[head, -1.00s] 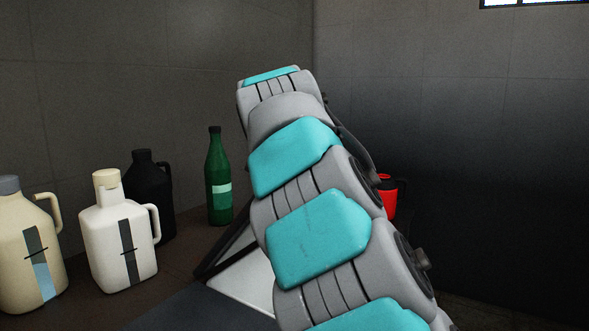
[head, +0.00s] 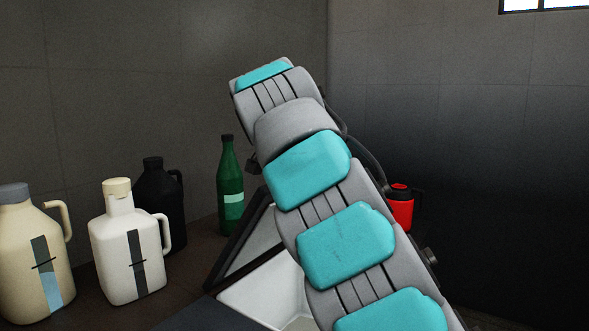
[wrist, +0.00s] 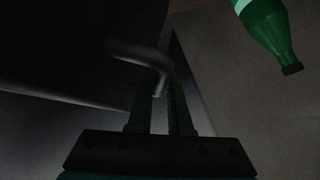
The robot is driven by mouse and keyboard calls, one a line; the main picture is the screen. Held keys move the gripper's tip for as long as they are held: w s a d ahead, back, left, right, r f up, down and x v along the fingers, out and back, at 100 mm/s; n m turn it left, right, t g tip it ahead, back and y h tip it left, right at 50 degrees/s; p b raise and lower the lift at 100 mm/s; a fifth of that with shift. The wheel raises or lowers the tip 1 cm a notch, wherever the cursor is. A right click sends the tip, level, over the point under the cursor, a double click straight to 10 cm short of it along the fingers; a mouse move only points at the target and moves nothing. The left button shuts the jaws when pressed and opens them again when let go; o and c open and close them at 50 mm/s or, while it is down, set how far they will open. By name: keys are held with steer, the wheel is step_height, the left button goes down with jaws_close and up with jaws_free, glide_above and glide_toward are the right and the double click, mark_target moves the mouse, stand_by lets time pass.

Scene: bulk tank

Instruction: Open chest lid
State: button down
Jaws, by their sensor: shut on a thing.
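The chest (head: 270,292) stands low in the middle of the head view, with part of its white inside showing. Its dark-framed lid (head: 243,252) is raised at a slant, partly open, with a grey inner face. My arm hides much of the chest and lid. In the wrist view my gripper (wrist: 162,92) is shut on a bent, bar-like handle (wrist: 143,56) beside a dark panel, which looks like the lid. My gripper's fingers are hidden behind my arm in the head view.
A cream jug (head: 28,262), a white jug (head: 128,255), a black jug (head: 158,205) and a green bottle (head: 231,190) stand on the brown surface left of the lid. The green bottle also shows in the wrist view (wrist: 265,25). A red container (head: 402,208) is right of my arm.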

steer(key=shift+a, duration=0.15)
steer(key=c, duration=1.1)
jaws_free()
steer(key=shift+o, duration=1.3)
steer(key=v, duration=0.6)
steer(key=shift+s+a+r, duration=0.1)
steer(key=shift+s+r, duration=0.05)
steer(key=shift+s, duration=0.05)
steer(key=shift+s+r, duration=0.35)
steer(key=shift+s, duration=0.1)
